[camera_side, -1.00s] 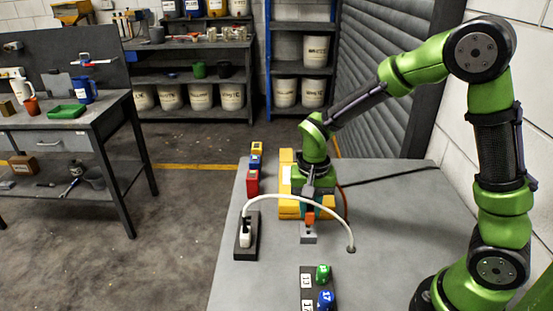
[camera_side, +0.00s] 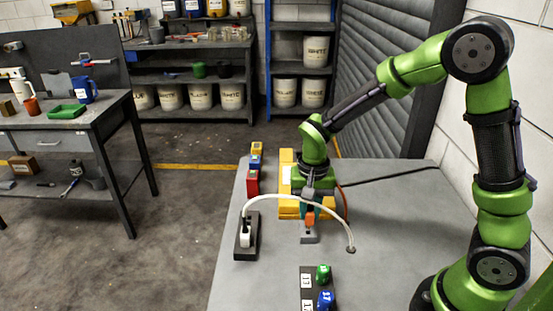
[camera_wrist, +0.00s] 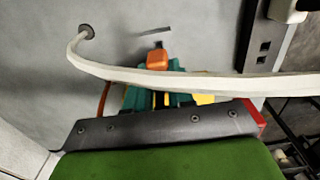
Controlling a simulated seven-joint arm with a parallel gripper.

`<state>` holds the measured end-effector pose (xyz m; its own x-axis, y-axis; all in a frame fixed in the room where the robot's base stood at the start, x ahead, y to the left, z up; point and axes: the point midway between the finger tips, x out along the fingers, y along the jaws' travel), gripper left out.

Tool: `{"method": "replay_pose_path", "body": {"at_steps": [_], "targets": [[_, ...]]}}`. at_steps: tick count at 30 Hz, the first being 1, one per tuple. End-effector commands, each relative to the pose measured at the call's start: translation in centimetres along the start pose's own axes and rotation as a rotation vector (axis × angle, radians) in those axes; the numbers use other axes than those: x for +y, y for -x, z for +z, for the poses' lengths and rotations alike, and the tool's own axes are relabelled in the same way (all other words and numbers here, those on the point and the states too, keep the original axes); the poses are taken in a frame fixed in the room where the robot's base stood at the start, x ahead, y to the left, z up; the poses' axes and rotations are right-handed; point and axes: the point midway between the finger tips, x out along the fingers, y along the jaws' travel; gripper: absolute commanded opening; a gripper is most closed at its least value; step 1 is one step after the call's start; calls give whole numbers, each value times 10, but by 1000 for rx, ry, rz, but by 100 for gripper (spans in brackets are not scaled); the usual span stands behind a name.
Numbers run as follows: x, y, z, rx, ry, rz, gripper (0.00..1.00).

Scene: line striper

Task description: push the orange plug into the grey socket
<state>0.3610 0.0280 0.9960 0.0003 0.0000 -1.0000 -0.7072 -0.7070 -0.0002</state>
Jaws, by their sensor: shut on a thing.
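The orange plug (camera_side: 309,224) is between the teal fingers of my gripper (camera_side: 310,209), which is shut on it. In the side view the plug points down, its lower end at the grey socket (camera_side: 309,239), a small block on the table. I cannot tell whether it is touching the socket top or partly inside. In the wrist view the orange plug (camera_wrist: 158,60) shows beyond the teal fingers (camera_wrist: 152,82), partly behind a white cable. The socket is not clearly visible there.
The white cable (camera_side: 290,199) arches from a black power strip (camera_side: 247,245) with a white plug to the table, close by my gripper. A yellow case (camera_side: 288,210) stands behind. Numbered blue and green pieces (camera_side: 323,274) sit in front.

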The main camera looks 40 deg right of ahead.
Motion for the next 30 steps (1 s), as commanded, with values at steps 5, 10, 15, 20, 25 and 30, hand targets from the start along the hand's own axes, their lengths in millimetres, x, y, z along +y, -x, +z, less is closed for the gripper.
{"method": "replay_pose_path", "body": {"at_steps": [5,10,15,20,25,30], "targets": [[0,-2,0,0,0,1,0],[0,-5,0,0,0,1,0],[0,-8,0,-1,0,1,0],[0,-10,0,-1,-1,1,0],[0,-12,0,0,0,0,0],[0,-15,0,-1,0,0,0]]}}
